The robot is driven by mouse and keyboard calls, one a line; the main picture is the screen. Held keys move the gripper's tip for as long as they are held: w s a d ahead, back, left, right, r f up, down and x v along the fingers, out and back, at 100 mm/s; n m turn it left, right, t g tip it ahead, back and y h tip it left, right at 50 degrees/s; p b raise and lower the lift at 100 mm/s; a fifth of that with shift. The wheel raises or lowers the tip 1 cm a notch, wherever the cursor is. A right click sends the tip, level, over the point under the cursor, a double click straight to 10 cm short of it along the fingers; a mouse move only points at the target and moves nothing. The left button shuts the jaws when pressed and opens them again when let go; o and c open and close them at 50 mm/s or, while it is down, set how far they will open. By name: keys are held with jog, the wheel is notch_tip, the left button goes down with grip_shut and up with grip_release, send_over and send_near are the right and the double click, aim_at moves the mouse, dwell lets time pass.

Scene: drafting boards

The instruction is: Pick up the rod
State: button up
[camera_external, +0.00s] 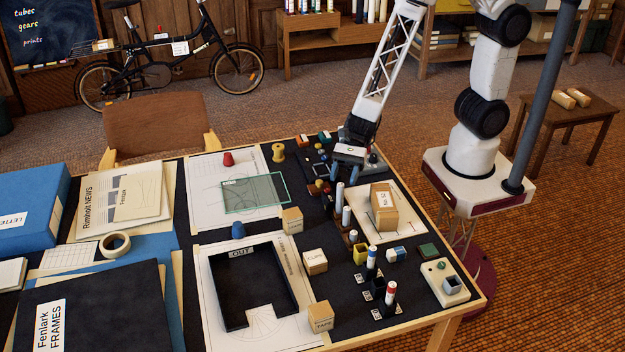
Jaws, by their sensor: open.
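My gripper (345,174) points down over the far right part of the dark table, its jaws open. Just below and in front of it, a slim pale rod (339,196) stands upright; I cannot tell whether the fingers touch it. A second pale upright rod (346,217) stands nearer the camera. Upright rods with a blue band (372,256) and with a red top (390,292) stand in small dark holders near the front right. The view does not show which one is the task's rod.
A black OUT tray (218,294) lies at the front middle. Small cardboard boxes, including CLIPS (315,262) and TAPE (320,317), stand beside it. A brown box (384,210) sits on a white sheet at right. Small coloured parts crowd the area around my gripper.

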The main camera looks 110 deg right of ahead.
aim_at(342, 184)
jog(key=shift+w+a+f, duration=0.2)
jog(key=shift+a, duration=0.1)
jog(key=shift+a, duration=0.15)
jog(key=shift+x, duration=2.5)
jog(key=shift+c, duration=0.4)
grip_shut()
